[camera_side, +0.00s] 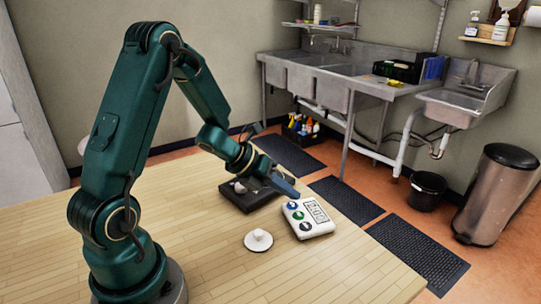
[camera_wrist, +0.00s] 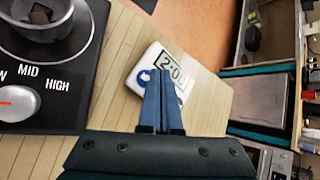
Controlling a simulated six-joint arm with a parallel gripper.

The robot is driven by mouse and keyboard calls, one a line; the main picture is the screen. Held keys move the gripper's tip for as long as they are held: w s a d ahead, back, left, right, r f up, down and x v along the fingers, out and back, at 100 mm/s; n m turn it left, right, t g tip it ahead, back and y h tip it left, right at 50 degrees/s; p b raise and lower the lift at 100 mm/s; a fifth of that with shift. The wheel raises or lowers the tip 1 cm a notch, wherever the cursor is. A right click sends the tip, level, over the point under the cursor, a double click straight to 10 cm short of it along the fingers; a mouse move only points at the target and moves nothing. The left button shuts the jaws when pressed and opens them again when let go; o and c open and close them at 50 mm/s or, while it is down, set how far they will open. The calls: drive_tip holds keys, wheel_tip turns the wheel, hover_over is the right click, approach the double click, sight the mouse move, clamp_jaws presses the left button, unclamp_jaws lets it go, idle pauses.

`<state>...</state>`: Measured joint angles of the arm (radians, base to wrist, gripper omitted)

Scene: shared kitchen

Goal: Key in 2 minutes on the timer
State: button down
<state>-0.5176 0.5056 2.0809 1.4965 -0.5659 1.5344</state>
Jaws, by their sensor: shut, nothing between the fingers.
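The white timer (camera_side: 307,226) lies on the wooden table, with a blue, a green and a black button and a grey display. In the wrist view the timer (camera_wrist: 152,57) is partly hidden behind my fingers. Its display (camera_wrist: 172,68) reads 2:0 and a last digit that looks like 0. The blue button (camera_wrist: 143,77) shows just left of my fingertips. My gripper (camera_side: 292,190) is shut and empty at the timer's far left edge in the side view. In the wrist view my gripper (camera_wrist: 162,78) overlaps the timer's button side; I cannot tell whether it touches.
A black hot plate (camera_wrist: 70,106) with LOW, MID and HIGH marks stands beside the timer, bearing a clear pot (camera_wrist: 62,42) with dark pieces. The table's right front is clear.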

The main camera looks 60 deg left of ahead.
sight(288, 206)
drive_tip(key=shift+r, duration=0.25)
drive_tip(key=shift+r, duration=2.9)
